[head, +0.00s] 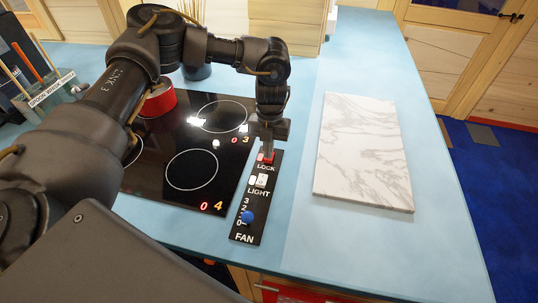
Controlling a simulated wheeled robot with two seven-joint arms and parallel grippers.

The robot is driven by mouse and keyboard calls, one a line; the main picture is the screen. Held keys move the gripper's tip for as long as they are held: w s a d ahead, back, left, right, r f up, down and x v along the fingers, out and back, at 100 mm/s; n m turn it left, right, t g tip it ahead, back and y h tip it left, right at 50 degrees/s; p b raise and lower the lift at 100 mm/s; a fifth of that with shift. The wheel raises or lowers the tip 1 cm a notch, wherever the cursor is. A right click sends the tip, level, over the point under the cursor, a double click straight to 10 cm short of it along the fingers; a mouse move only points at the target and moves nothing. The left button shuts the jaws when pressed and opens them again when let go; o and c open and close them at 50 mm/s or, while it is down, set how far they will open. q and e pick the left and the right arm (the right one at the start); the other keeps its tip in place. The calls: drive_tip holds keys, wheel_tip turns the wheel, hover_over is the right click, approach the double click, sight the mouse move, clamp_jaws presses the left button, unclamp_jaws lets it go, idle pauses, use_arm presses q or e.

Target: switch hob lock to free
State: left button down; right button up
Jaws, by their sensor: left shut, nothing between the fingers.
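The black control strip (246,226) lies on the blue counter along the right side of the hob. It carries a red lock switch (268,158) marked LOCK at its far end. My left gripper (267,150) points down right over the lock switch and is shut, with its tips at or just above it. The tips partly hide the switch, so I cannot tell its position or whether they touch. The black glass hob (192,205) shows red digits and white rings. My right gripper is not in view.
Nearer on the strip are a white light switch (262,181) and a blue fan knob (247,217). A marble board (362,150) lies to the right. A red pot (158,100) stands on the hob's far left. The counter's right front is clear.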

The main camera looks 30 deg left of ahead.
use_arm(q)
drive_tip(key=shift+f+b, duration=0.3)
drive_tip(key=shift+f, duration=0.3)
drive_tip(key=shift+r, duration=0.1)
drive_tip(key=shift+r+p, duration=2.8)
drive_tip(key=shift+r, duration=0.6)
